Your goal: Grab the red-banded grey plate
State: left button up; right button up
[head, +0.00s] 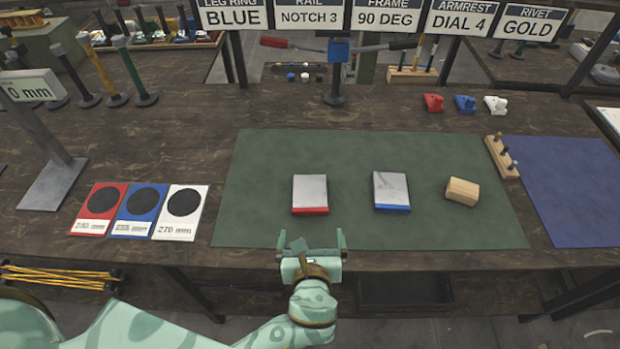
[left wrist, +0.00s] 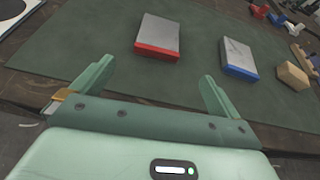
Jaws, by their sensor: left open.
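The red-banded grey plate (head: 310,193) lies flat on the green mat (head: 270,160), its red band on the edge nearest me. It also shows in the left wrist view (left wrist: 158,35), ahead of the fingers. My left gripper (head: 311,240) is open and empty at the mat's front edge, just short of the plate and apart from it. Its two fingers show in the left wrist view (left wrist: 155,82), spread wide with the plate beyond them. My right gripper is in neither view.
A blue-banded grey plate (head: 391,191) and a wooden block (head: 461,190) lie to the right on the mat. Red, blue and white cards (head: 141,210) lie to the left. A pegged wooden rack (head: 502,157) stands by the blue mat (head: 570,190). The mat behind the plate is clear.

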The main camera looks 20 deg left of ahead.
aim_at(310, 194)
pick_arm(q)
jog(key=shift+w+a, duration=0.3)
jog(key=shift+w, duration=0.65)
jog(key=b+x, duration=0.1)
jog(key=x, duration=0.3)
jog(key=shift+b, duration=0.35)
jog(key=b+x, duration=0.1)
jog(key=x, duration=0.4)
jog(key=shift+r, duration=0.1)
jog(key=shift+w+a+f+b, duration=0.25)
jog(key=shift+w+b, duration=0.1)
jog(key=shift+w, duration=0.15)
jog(key=b+x, duration=0.1)
jog(key=x, duration=0.3)
jog(key=shift+s+f+b, duration=0.1)
jog(key=shift+b, duration=0.3)
jog(key=shift+w+a, duration=0.15)
jog(key=shift+w, duration=0.15)
jog(key=shift+c, duration=0.7)
jog(key=c, duration=1)
jog(key=shift+c, duration=1.1)
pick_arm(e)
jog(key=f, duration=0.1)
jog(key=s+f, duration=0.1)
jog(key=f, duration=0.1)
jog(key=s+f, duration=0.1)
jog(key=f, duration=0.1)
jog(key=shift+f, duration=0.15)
pick_arm(q)
jog(key=shift+r, duration=0.2)
